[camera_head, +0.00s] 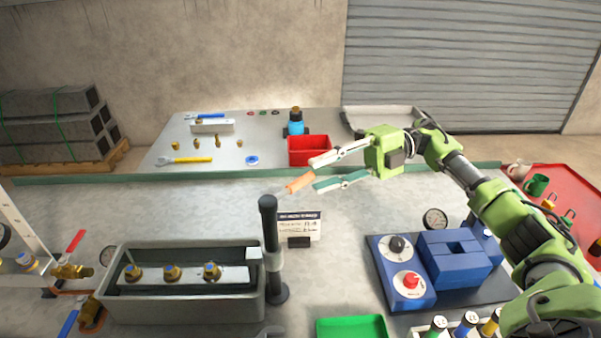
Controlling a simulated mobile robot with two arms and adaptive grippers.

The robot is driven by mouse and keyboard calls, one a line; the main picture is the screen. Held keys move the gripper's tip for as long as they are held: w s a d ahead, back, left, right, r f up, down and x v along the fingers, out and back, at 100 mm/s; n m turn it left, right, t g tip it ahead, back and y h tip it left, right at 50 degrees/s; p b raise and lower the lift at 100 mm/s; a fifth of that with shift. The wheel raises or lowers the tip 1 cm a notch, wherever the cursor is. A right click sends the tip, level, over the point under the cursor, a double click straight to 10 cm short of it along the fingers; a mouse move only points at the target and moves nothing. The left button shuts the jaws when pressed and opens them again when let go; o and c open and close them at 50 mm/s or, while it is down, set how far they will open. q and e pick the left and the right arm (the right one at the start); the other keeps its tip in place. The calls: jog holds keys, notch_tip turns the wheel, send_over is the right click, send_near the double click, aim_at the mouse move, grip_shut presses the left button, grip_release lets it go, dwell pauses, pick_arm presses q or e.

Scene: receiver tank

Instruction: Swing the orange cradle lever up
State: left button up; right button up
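The orange cradle lever (299,184) sticks out to the right and slightly up from near the top of a dark upright post (269,235). The post stands at the right end of a grey tank (180,308). A bar with several brass fittings (172,272) lies across the tank. My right gripper (316,174) reaches in from the right with its two fingers spread. The lever's orange end shows at the gap between the fingertips, one finger above and one below. Contact cannot be told. My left gripper is not in view.
A small sign (299,226) stands just right of the post. A red bin (310,150) and a blue bottle (295,123) stand behind the gripper. A green tray (352,327) is in front.

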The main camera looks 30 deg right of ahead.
aim_at(312, 177)
jog(key=a+p, duration=0.1)
jog(key=a, duration=0.3)
jog(key=shift+a, duration=0.15)
jog(key=shift+w+a+f, duration=0.15)
jog(key=shift+a+f, duration=0.05)
jog(key=shift+a, duration=0.35)
grip_shut()
